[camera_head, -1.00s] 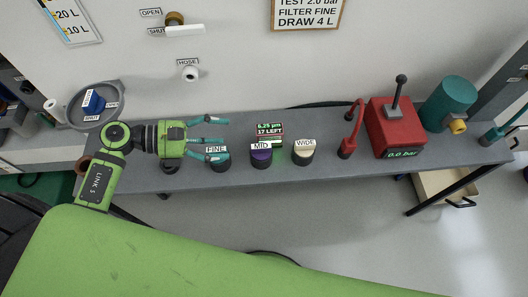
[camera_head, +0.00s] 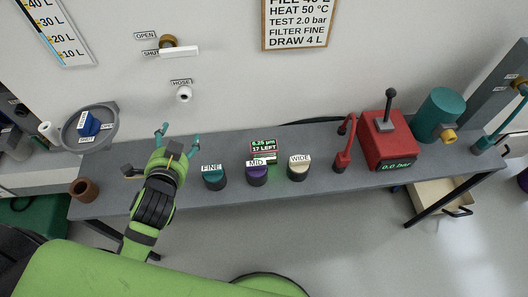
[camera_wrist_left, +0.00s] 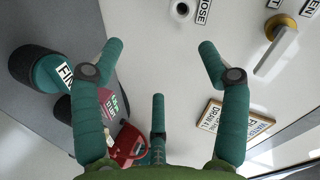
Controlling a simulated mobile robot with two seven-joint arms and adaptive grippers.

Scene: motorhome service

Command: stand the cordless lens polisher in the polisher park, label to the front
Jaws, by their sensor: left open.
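My left gripper (camera_head: 179,138) is open and empty above the bench, left of the FINE cap, with its fingers pointing toward the wall. Its spread fingers also show in the left wrist view (camera_wrist_left: 160,58). I cannot pick out a thing that is clearly the cordless lens polisher or its park. A brown, open-topped cup (camera_head: 84,190) stands at the bench's left end, left of my gripper. My right gripper is not in view.
The grey bench (camera_head: 325,190) carries the FINE (camera_head: 213,178), MID (camera_head: 257,175) and WIDE (camera_head: 299,168) pieces, a small display (camera_head: 264,147) and a red pump (camera_head: 388,143). A HOSE port (camera_head: 183,93) and a valve handle (camera_head: 180,51) stick out of the wall.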

